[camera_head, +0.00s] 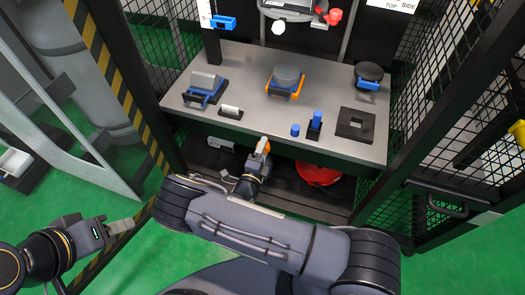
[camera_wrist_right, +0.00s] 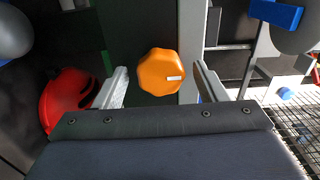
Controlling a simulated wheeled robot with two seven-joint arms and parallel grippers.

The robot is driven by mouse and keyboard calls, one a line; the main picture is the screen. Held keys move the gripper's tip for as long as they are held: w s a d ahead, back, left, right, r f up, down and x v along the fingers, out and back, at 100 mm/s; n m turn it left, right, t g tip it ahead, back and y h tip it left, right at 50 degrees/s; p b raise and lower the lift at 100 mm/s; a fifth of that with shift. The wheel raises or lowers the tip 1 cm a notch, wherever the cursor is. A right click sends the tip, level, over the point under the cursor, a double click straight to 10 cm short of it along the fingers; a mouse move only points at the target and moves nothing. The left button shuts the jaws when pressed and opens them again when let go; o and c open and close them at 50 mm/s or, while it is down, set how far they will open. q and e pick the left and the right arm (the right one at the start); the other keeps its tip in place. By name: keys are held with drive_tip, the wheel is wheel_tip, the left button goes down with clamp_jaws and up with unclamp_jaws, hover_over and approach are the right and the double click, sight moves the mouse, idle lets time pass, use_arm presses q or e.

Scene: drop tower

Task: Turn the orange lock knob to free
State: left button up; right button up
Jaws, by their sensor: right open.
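The orange lock knob (camera_wrist_right: 161,72) shows in the right wrist view as a rounded, many-sided knob with a small white mark near its right side. My right gripper (camera_wrist_right: 160,83) is open, with one finger on each side of the knob and visible gaps to both; I cannot tell the depth between them. In the head view, a bit of orange (camera_head: 265,144) shows at the tip of my right gripper (camera_head: 259,155), below the worktop's front edge, and the gripper hides most of it. My left gripper (camera_head: 124,226) is at the lower left, away from the bench; its jaw gap is unclear.
The grey worktop (camera_head: 256,119) carries several fixtures, including a black block with a square hole (camera_head: 345,130) and a blue peg (camera_head: 315,126). A red round container (camera_head: 318,175) sits below it; it also shows in the wrist view (camera_wrist_right: 65,98). Black mesh walls (camera_head: 447,70) flank the bench.

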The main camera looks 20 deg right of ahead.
drive_tip(key=p+v, duration=0.1)
drive_tip(key=v, duration=0.7)
drive_tip(key=shift+w, duration=0.1)
idle(0.4)
drive_tip(key=s+d+r+n+g+y, duration=0.55)
drive_tip(key=s+r+n+g, duration=0.4)
drive_tip(key=n, duration=0.75)
drive_tip(key=s+d+r+n+g+y, duration=0.4)
drive_tip(key=s+d+r+n+g, duration=0.25)
drive_tip(key=r+n, duration=0.85)
drive_tip(key=s+a+r+m+t+y, duration=0.2)
drive_tip(key=s+r+m+t+y, duration=0.25)
drive_tip(key=s+m+t, duration=0.35)
wheel_tip(320, 180, up, 25)
drive_tip(key=w+m+g+p, duration=0.1)
drive_tip(key=w+p, duration=0.1)
drive_tip(key=p, duration=2.3)
drive_tip(key=shift+w+r, duration=0.15)
drive_tip(key=shift+w, duration=0.15)
